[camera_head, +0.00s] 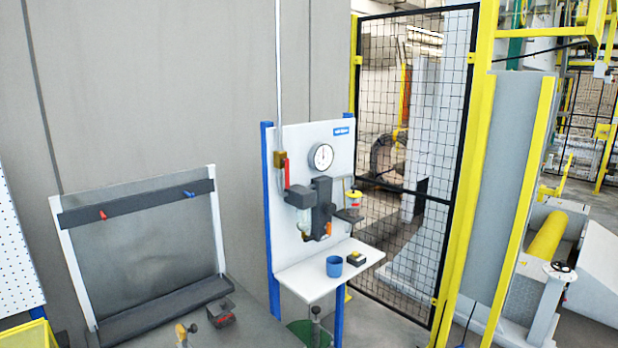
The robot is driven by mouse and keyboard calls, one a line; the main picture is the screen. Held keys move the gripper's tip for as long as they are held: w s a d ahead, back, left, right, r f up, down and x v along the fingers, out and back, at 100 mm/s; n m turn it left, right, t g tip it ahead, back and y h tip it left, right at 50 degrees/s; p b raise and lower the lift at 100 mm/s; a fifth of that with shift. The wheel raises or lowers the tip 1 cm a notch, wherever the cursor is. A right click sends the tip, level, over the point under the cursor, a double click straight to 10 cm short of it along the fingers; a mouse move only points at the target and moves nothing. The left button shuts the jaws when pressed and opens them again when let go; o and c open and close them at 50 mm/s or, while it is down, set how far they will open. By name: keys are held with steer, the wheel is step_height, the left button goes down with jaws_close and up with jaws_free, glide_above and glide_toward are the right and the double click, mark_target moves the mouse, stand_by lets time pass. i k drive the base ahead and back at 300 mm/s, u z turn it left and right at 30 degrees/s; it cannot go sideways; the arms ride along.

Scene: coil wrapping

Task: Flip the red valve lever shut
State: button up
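The red valve lever (286,173) is on the left part of a white upright panel (344,160). It is upright in the picture, roughly in line with the thin vertical pipe (279,70) that comes down from above. A small brass-coloured valve body (279,159) sits at the lever's upper end. Just below the lever are grey and black fittings (322,190) with a clear bowl (305,219). My gripper does not show in the head view, and nothing is seen touching the lever.
A round gauge (322,157) is right of the lever. A grey rack (150,255) stands left; a black mesh fence (425,130) stands right.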

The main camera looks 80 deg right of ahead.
mark_target(286, 161)
steer(key=z, duration=1.25)
steer(key=k, duration=0.15)
steer(key=z, duration=2.65)
steer(key=k, duration=1.15)
steer(key=u, duration=1.15)
steer(key=i, duration=1.05)
steer(key=u, duration=0.3)
